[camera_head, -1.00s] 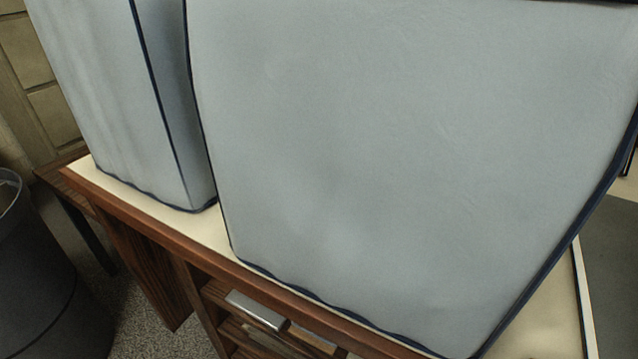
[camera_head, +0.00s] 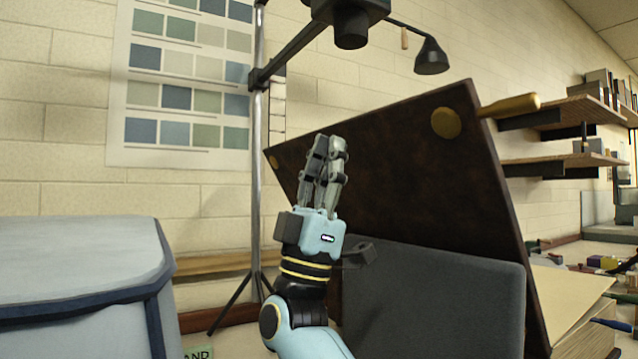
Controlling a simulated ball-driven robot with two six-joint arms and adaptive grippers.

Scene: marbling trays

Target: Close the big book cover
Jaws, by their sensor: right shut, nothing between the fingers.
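The big book cover (camera_head: 430,175) is a dark brown board with a round brass piece near its top right corner. It stands raised and tilted, right of the centre. A cream block (camera_head: 570,300), apparently the book's pages, shows at the lower right behind its lower edge. My right gripper (camera_head: 330,148) points up in front of the cover's left part, fingers together and empty. I cannot tell whether it touches the cover. The cover's lower part is hidden behind a dark grey panel. My left gripper is not in view.
The dark grey rounded panel (camera_head: 435,300) stands in front of the cover. A pale blue covered box (camera_head: 75,265) fills the lower left. A metal stand (camera_head: 258,170) carries an overhead arm and lamp (camera_head: 431,57). Wall shelves (camera_head: 560,115) are at the right.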

